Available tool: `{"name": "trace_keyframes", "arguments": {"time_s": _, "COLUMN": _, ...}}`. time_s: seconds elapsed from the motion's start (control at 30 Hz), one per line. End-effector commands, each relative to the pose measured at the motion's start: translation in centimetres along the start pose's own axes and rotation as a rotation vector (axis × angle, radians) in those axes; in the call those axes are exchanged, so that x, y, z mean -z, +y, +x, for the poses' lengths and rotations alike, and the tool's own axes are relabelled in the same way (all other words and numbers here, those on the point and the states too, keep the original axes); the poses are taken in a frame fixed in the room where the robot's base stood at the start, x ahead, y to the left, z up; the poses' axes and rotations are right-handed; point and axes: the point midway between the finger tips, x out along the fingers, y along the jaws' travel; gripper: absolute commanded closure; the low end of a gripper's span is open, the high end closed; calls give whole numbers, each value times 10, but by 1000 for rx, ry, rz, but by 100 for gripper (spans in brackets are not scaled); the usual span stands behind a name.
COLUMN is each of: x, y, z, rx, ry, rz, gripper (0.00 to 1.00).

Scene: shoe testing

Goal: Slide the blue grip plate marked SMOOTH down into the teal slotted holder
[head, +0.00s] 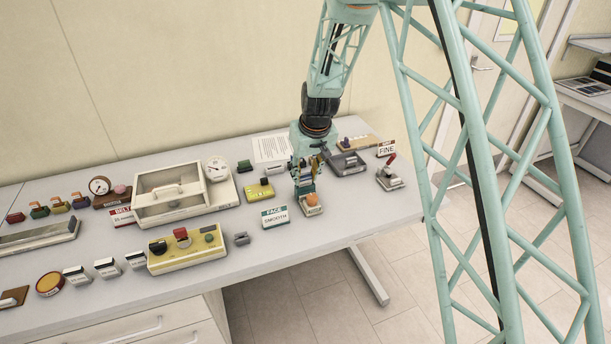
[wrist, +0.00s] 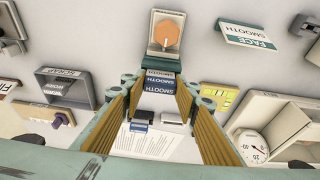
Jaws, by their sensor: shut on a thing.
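My gripper (wrist: 160,84) points down over the right part of the table, and it also shows in the head view (head: 305,185). It is shut on the blue grip plate (wrist: 160,86), whose SMOOTH lettering shows between the fingertips. A second narrow SMOOTH strip shows just beyond it; I cannot tell what it belongs to. A grey block with an orange pad (wrist: 165,34) lies just past the fingertips; in the head view its orange pad (head: 313,200) is right beside the gripper.
A FACE SMOOTH sign (head: 275,217) stands left of the gripper. A yellow block (head: 259,190) and a dark grey tray (head: 347,163) flank it. A paper sheet (head: 271,148) lies behind. A red-handled device (head: 390,178) stands near the right table edge.

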Motion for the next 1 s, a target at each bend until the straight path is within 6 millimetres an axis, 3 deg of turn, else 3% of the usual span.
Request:
{"name": "trace_keyframes", "arguments": {"time_s": 0.7, "x": -3, "y": 0, "z": 11, "rx": 0, "ry": 0, "rz": 0, "gripper": 83}}
{"name": "trace_keyframes", "arguments": {"time_s": 0.73, "x": -3, "y": 0, "z": 10, "rx": 0, "ry": 0, "rz": 0, "gripper": 69}}
{"name": "trace_keyframes", "arguments": {"time_s": 0.8, "x": -3, "y": 0, "z": 10, "rx": 0, "ry": 0, "rz": 0, "gripper": 63}}
{"name": "trace_keyframes", "arguments": {"time_s": 0.9, "x": -3, "y": 0, "z": 10, "rx": 0, "ry": 0, "rz": 0, "gripper": 56}}
{"name": "trace_keyframes", "arguments": {"time_s": 1.0, "x": -3, "y": 0, "z": 10, "rx": 0, "ry": 0, "rz": 0, "gripper": 56}}
